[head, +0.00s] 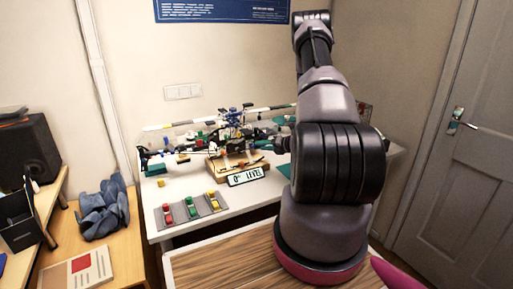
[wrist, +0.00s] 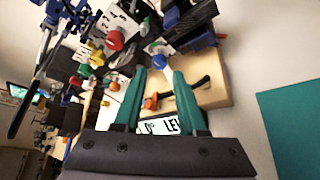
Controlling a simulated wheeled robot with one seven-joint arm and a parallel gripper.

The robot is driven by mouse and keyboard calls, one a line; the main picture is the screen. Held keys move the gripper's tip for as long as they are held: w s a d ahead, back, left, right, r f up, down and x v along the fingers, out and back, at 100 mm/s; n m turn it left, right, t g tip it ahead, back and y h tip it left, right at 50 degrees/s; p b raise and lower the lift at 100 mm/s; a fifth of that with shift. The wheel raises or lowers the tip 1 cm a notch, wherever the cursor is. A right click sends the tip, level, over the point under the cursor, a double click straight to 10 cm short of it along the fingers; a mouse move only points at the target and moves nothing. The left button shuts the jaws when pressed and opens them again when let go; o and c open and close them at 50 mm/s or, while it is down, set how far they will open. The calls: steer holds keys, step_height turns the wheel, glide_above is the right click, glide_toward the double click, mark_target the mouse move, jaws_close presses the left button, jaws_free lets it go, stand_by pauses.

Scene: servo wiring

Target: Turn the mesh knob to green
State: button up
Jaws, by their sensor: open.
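My gripper (wrist: 159,76) shows in the wrist view with its two teal fingers apart and nothing between them.
A grey tray (head: 181,217) with red, green and yellow pieces lies at the table's front left. A teal mat (wrist: 290,125) lies right in the wrist view. Bare table surrounds the tray.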

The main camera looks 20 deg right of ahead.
steer(key=v, duration=0.5)
steer(key=shift+s+r, duration=0.1)
steer(key=shift+s, duration=0.2)
steer(key=shift+d, duration=0.15)
